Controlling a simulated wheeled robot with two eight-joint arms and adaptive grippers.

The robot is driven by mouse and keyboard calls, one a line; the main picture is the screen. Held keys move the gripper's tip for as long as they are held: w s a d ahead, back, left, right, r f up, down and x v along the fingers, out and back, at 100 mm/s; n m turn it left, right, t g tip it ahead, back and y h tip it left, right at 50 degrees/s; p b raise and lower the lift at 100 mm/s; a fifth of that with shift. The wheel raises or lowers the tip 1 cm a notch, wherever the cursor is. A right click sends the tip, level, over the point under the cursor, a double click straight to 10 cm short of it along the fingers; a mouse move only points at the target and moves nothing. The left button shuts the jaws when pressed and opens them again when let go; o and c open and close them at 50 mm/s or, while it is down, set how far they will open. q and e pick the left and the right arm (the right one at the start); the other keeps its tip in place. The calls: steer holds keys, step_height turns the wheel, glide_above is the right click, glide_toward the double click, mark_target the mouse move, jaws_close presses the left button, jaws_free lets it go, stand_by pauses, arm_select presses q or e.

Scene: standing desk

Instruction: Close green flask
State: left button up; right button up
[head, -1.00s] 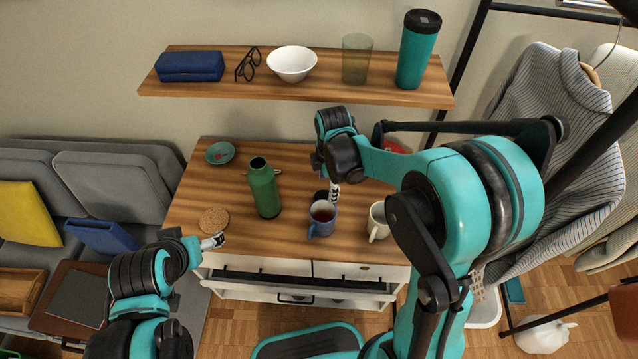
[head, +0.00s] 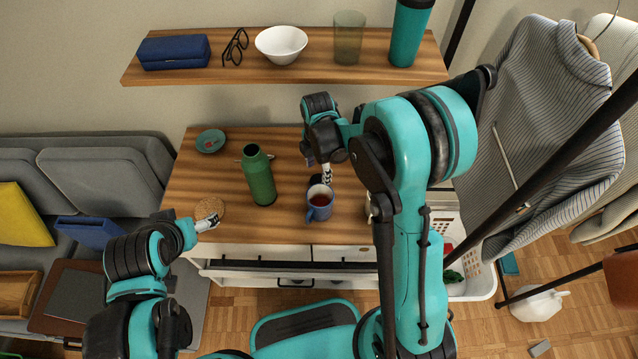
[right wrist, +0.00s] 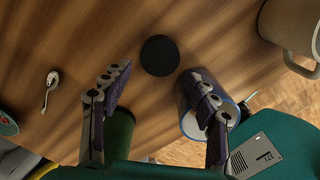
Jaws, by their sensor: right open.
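The green flask (head: 259,178) stands upright on the wooden desk, its top looking uncovered. In the right wrist view the flask (right wrist: 120,134) is partly hidden behind my left-hand finger. A flat round black piece (right wrist: 160,55), perhaps the flask's lid, lies on the desk. It shows as a dark patch beside the blue mug in the head view (head: 314,181). My right gripper (head: 318,168) is open and empty, low over the desk to the right of the flask. Its fingers (right wrist: 160,79) point toward the black piece.
The blue mug (head: 320,210) with dark red liquid stands close to the right gripper. A beige mug (right wrist: 290,28) shows in the wrist view. The shelf (head: 220,75) hangs above.

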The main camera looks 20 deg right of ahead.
mark_target(318, 181)
steer(key=shift+f, duration=0.1)
step_height(318, 181, down, 5)
steer(key=b, duration=0.2)
steer(key=shift+w+d+f+b, duration=0.1)
steer(key=shift+f+b, duration=0.05)
steer(key=shift+b, duration=0.15)
steer(key=c, duration=0.8)
steer(key=shift+r, duration=0.2)
step_height(318, 181, up, 4)
steer(key=shift+r+p, duration=0.15)
steer(key=shift+p, duration=1.1)
steer(key=s+d+r+p, duration=0.3)
steer(key=s+d+r, duration=0.3)
steer(key=d, duration=0.4)
steer(key=shift+r, duration=0.25)
